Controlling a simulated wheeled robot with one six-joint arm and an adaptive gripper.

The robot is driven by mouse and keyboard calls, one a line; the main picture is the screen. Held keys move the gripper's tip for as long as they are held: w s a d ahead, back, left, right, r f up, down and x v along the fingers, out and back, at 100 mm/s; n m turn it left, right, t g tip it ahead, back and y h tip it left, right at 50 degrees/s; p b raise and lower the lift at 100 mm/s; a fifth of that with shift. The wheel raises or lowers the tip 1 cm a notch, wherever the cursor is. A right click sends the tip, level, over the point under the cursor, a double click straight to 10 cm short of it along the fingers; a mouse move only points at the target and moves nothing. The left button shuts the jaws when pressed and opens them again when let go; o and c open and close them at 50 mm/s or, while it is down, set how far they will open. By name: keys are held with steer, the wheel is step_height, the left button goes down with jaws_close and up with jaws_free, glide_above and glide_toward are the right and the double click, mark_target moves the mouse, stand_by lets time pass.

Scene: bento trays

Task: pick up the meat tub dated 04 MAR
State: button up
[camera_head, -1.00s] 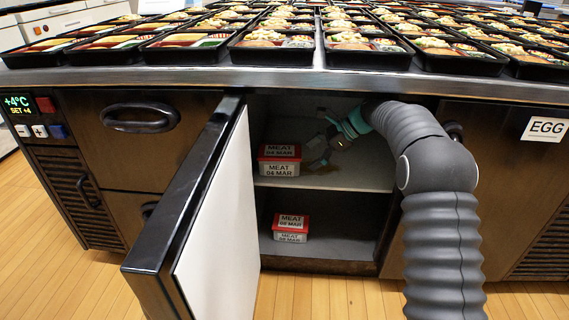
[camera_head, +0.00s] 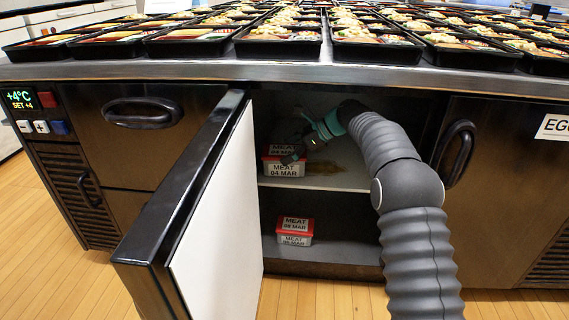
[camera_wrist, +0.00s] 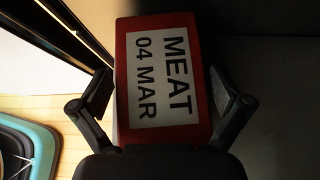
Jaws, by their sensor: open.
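The meat tub dated 04 MAR (camera_head: 284,170) has a red lid and a white label. It stands on the upper shelf of the open fridge compartment, towards its left side. My gripper (camera_head: 292,157) is at the tub, in front of part of its lid. In the wrist view the tub's red lid, labelled MEAT 04 MAR (camera_wrist: 163,78), lies between the two fingers of my gripper (camera_wrist: 166,96). The fingers are apart, one on each side of the lid. A small gap shows by the left finger; contact on the right is hard to tell.
Another meat tub (camera_head: 295,231), its label reading 08 MAR or similar, stands on the lower shelf. The open fridge door (camera_head: 215,210) stands close on the left. The upper shelf (camera_head: 340,180) is free to the right. Bento trays (camera_head: 278,48) cover the counter above.

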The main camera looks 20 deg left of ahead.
steer(key=shift+s+a+f, duration=0.1)
steer(key=shift+a+f, duration=0.2)
steer(key=shift+a, duration=0.05)
steer(key=shift+r, duration=0.1)
steer(key=c, duration=1.2)
